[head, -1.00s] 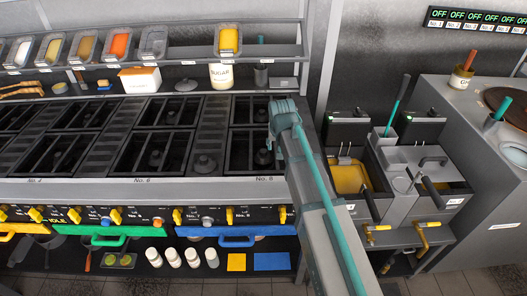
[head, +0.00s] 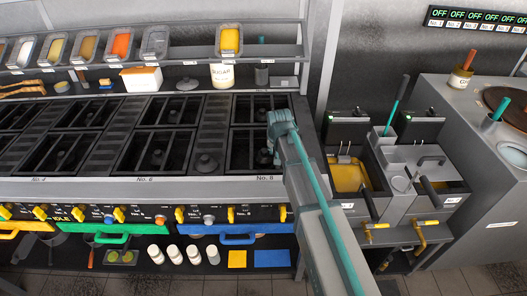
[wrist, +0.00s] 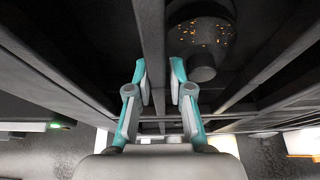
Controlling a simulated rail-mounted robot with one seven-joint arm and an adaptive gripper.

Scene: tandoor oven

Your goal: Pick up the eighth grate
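The eighth grate (head: 256,127) is a black metal frame with crossbars on the right end of the stove, above the label "No. 8" in the head view. My gripper reaches down over its right side; in the head view my arm hides the fingertips and part of the grate. In the wrist view my gripper (wrist: 159,76) has its two teal fingers apart, one on each side of a dark grate bar (wrist: 153,40). The bar runs between the fingers. I cannot tell whether either finger touches it.
A round burner (wrist: 203,35) lies beside the right finger in the wrist view. More black grates (head: 157,127) fill the stove to the left. A fryer station (head: 347,175) stands just right of my arm. A shelf with ingredient trays (head: 229,39) runs behind.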

